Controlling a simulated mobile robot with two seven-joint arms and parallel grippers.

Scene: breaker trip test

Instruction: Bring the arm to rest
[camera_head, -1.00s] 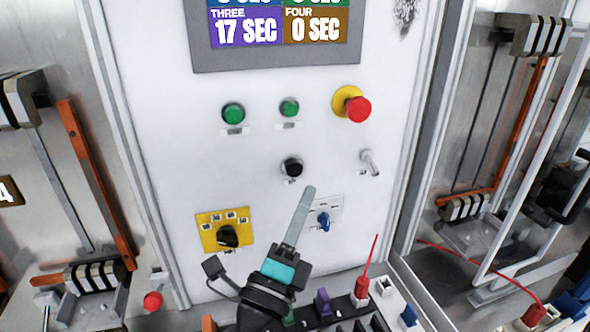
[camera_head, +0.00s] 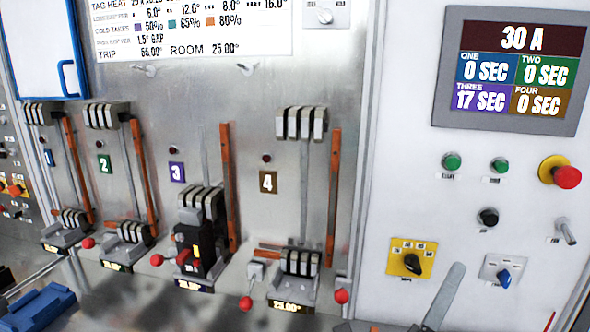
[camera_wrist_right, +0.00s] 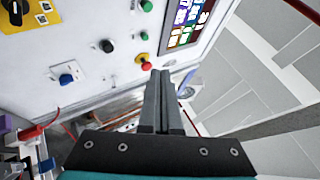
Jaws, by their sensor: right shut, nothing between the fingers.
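My right gripper (camera_head: 443,297) shows at the bottom right of the head view, as a grey finger pointing up in front of the white control panel (camera_head: 400,170). In the right wrist view the two fingers of this gripper (camera_wrist_right: 160,102) lie together, with nothing between them. Only the tip part shows in the head view; the rest of the arm is cut off below the frame. My left gripper is not in view.
The panel carries a display (camera_head: 512,75), green buttons (camera_head: 452,162), a red emergency button (camera_head: 566,176), a black knob (camera_head: 488,217), a yellow rotary switch (camera_head: 411,260) and a blue switch (camera_head: 504,275). Numbered breaker bays stand left. A blue object (camera_head: 42,307) lies bottom left.

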